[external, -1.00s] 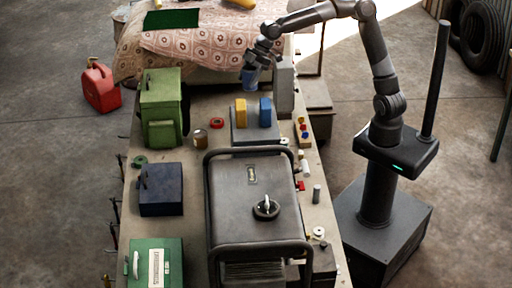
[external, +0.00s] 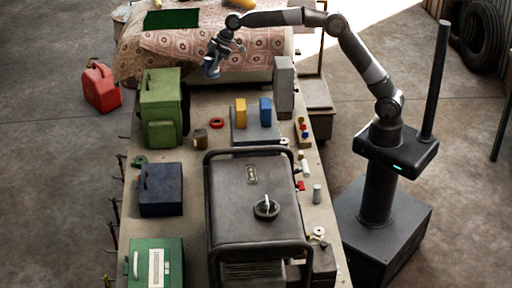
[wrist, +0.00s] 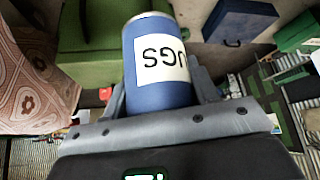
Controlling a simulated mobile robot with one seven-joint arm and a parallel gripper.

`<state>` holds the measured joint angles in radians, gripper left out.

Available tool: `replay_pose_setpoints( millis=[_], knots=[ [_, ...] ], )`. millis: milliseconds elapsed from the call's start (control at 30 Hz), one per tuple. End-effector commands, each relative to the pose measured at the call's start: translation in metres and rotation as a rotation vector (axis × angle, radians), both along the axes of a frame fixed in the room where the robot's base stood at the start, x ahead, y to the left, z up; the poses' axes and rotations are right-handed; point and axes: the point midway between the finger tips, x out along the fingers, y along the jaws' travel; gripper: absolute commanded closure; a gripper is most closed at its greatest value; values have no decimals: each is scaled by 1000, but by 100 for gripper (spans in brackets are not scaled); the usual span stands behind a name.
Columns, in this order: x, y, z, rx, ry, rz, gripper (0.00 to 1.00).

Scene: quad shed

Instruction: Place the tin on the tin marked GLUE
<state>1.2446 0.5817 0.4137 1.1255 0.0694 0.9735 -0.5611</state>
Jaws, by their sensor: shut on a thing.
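My gripper (external: 214,57) is shut on a blue tin (wrist: 158,92) with a silver rim. Its white label is upside down in the wrist view, and the visible letters seem to read UGS. In the external view the blue tin (external: 211,68) hangs above the far end of the bench, apart from it and slightly tilted. A small brown tin (external: 200,137) stands on the bench beside the green cabinet, nearer the camera than my gripper. Its lettering is too small to read, so I cannot tell whether it is marked GLUE.
A tall green box (external: 161,100) stands left of the brown tin. A red ring (external: 217,123) lies beside it. A grey block with yellow and blue pieces (external: 254,135) and a large grey generator (external: 258,190) stand to the right and nearer.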

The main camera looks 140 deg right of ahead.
Motion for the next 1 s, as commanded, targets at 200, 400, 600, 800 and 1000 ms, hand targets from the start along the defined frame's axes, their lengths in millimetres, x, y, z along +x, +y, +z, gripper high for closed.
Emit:
replay_pose_setpoints(
  millis=[200,400,600,800,1000],
  knots=[
    [2,-6,-14,4,2,-3,76],
    [2,-6,-56,4,1,-4,76],
    [2,-7,-95,3,1,-4,76],
    [21,0,-116,3,0,1,76],
    [65,13,-144,2,0,1,76]
  ],
)
